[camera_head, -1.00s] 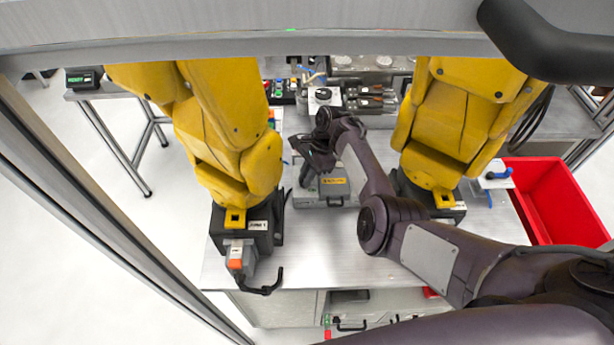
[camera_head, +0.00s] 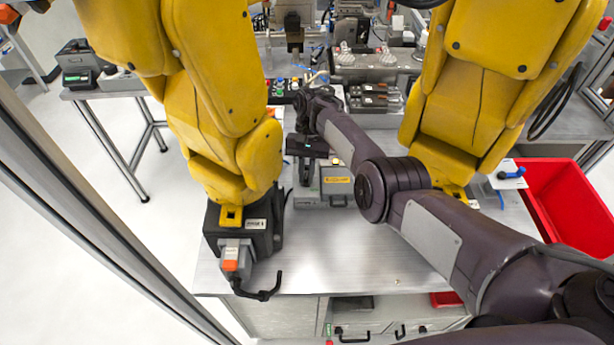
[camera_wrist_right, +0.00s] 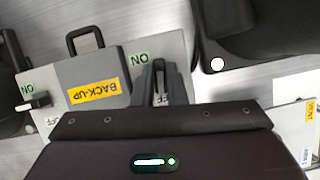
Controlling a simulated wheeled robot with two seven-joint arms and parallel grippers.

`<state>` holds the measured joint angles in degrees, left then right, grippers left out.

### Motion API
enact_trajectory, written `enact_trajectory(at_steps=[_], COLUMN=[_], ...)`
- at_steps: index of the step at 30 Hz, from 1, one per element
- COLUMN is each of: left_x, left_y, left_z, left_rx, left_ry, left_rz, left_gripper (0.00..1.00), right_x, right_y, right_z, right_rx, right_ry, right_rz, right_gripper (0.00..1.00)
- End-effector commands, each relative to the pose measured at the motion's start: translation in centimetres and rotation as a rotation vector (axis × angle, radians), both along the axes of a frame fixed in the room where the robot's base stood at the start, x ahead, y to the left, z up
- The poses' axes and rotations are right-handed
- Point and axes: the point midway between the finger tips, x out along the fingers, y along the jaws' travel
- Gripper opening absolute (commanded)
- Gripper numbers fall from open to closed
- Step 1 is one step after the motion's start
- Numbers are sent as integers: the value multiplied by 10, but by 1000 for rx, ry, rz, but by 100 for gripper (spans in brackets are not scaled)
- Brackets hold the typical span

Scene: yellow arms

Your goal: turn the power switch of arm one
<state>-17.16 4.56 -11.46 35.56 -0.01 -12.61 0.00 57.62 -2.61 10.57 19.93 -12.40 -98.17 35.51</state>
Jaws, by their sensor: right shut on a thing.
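A grey switch box (camera_head: 336,186) with a yellow label stands on the table between the two yellow arms. In the right wrist view, the box (camera_wrist_right: 60,72) shows a BACK-UP label and two switches with ON and OFF marks. My right gripper (camera_wrist_right: 160,82) is shut on one power switch (camera_wrist_right: 160,70), which its fingers mostly hide. In the head view, my right gripper (camera_head: 306,174) is at the box's left end, beside the arm marked ARM 1 (camera_head: 232,140). The other switch (camera_wrist_right: 38,101) is free, at the box's far end. My left gripper is not in view.
The second yellow arm (camera_head: 460,110) stands right of the box. A red bin (camera_head: 570,205) is at the table's right edge. Fixtures and a button panel (camera_head: 280,90) are behind. The table front (camera_head: 345,260) is bare.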

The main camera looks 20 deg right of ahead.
Motion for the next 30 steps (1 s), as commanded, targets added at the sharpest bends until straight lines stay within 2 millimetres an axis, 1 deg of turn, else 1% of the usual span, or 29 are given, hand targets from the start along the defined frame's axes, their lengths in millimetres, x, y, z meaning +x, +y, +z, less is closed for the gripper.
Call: enact_trajectory(at_steps=[1,9,26,27,30], left_x=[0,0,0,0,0], left_y=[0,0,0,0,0], left_z=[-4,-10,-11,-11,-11], left_rx=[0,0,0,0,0], left_ry=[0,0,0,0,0], left_rz=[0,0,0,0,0], left_gripper=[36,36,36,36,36], right_x=[2,2,2,2,2], right_y=[0,1,1,1,1], right_z=[0,1,2,2,2], right_rx=[-1,-1,0,1,0], right_ry=[-5,-5,-6,-6,-5], right_rz=[27,134,166,166,165], right_gripper=[0,0,0,13,26])
